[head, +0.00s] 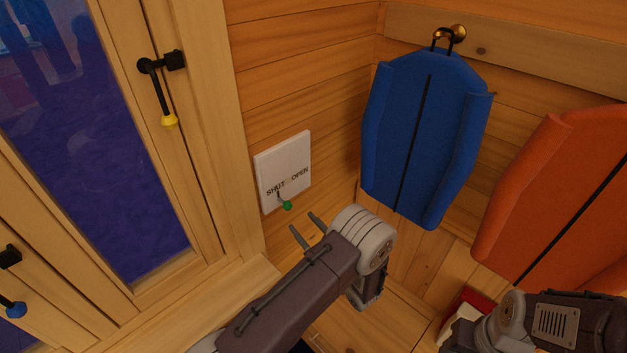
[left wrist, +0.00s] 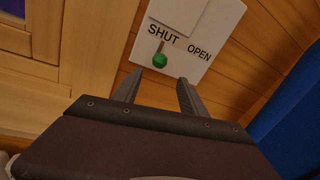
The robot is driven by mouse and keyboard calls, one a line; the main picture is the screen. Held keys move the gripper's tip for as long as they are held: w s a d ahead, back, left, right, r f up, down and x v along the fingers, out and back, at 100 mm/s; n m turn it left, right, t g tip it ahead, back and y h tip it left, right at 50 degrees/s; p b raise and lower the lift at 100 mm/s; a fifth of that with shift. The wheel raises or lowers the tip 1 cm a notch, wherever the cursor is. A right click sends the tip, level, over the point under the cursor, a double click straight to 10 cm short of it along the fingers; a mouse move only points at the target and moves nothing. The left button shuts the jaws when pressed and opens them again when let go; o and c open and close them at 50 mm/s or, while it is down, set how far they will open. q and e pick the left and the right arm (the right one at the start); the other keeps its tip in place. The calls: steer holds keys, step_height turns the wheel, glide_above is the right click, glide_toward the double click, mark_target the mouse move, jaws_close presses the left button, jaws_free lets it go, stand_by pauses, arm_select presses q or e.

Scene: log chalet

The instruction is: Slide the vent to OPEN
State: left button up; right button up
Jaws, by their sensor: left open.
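The vent (head: 284,170) is a white plate on the log wall, marked SHUT at left and OPEN at right. Its small lever with a green knob (head: 287,205) hangs at the lower edge, on the SHUT side. In the left wrist view the vent plate (left wrist: 218,22) is upside up, and the green knob (left wrist: 160,60) sits just beyond my fingertips, below the word SHUT. My left gripper (head: 305,227) is open and empty, a little below and right of the knob; it also shows in the left wrist view (left wrist: 158,84). No contact shows. My right arm shows at lower right, its fingertips not visible.
A window with a yellow-tipped handle (head: 163,95) is at left, and a blue-tipped handle (head: 12,300) is lower left.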

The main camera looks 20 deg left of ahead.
mark_target(291, 207)
arm_select(q)
steer(key=p+x, duration=0.1)
steer(key=x, duration=0.1)
steer(key=p+x, duration=0.1)
steer(key=x, duration=0.1)
steer(key=r+p+x, duration=0.1)
steer(key=p+x, duration=0.1)
steer(key=x, duration=0.1)
steer(key=shift+s+a, duration=0.15)
steer(key=shift+a, duration=0.05)
steer(key=shift+a+f, duration=0.1)
steer(key=shift+a, duration=0.05)
arm_select(e)
steer(key=r, duration=0.2)
steer(key=s+r, duration=0.1)
steer(key=r, duration=0.2)
steer(key=shift+d, duration=0.1)
arm_select(q)
steer(key=shift+c, duration=0.3)
jaws_close()
steer(key=shift+w, duration=0.25)
